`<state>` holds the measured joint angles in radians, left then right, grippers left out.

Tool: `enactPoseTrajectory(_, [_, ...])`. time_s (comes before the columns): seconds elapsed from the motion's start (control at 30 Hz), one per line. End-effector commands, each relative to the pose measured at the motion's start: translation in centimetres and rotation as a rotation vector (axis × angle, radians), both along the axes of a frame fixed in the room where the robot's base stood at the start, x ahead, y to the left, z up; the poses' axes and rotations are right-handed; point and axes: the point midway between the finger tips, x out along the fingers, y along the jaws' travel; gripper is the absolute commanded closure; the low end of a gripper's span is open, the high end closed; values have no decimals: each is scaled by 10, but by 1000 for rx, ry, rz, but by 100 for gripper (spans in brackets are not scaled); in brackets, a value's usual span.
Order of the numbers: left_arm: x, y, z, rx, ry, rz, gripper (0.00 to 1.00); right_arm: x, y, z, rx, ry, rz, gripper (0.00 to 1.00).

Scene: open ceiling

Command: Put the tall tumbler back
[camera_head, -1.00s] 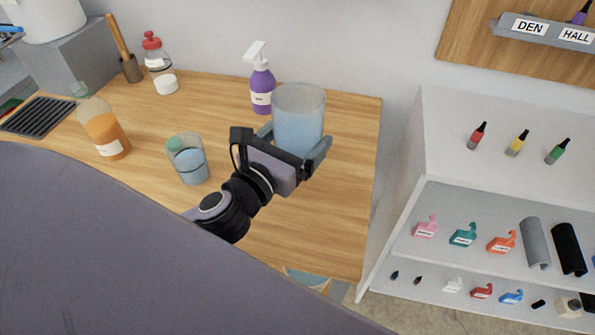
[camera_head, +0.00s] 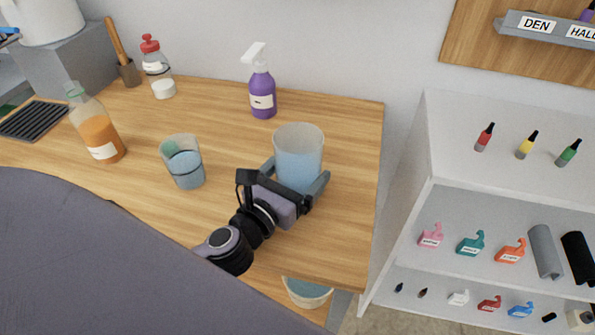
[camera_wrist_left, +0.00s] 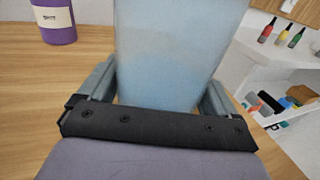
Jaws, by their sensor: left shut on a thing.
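The tall tumbler (camera_head: 299,150) is a frosted, pale blue see-through cup near the right end of the wooden counter. My left gripper (camera_head: 297,187) is shut on it, one finger on each side, and the tumbler is upright. In the left wrist view the tumbler (camera_wrist_left: 175,50) stands between the two fingers (camera_wrist_left: 163,92). Its base is partly hidden by the gripper, so I cannot tell whether it touches the counter. A shorter clear glass (camera_head: 184,165) with bluish contents stands to the left. My right gripper is not in view.
The wooden counter (camera_head: 225,120) also holds a purple spray bottle (camera_head: 262,93), an orange bottle (camera_head: 100,130) and a red-capped bottle (camera_head: 155,62). A white shelf unit (camera_head: 455,130) stands right, past a gap. A bowl (camera_head: 308,290) shows below the counter's front edge.

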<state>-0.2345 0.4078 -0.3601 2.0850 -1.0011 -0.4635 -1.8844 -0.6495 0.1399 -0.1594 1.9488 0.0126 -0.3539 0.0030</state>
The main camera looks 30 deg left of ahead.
Motion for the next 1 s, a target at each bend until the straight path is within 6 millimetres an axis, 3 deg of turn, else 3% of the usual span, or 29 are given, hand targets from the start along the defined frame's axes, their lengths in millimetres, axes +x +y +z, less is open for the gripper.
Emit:
enactPoseTrajectory(0.07, [0, 0, -3, 0, -3, 0, 60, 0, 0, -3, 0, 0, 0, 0])
enactPoseTrajectory(0.1, [0, 0, -2, 0, 0, 0, 0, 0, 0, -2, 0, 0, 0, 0])
enactPoseTrajectory(0.47, [-3, 0, 0, 0, 1, 0, 0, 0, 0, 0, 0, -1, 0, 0])
enactPoseTrajectory(1.0, [-79, 4, -2, 0, 2, 0, 0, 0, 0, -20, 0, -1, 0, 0])
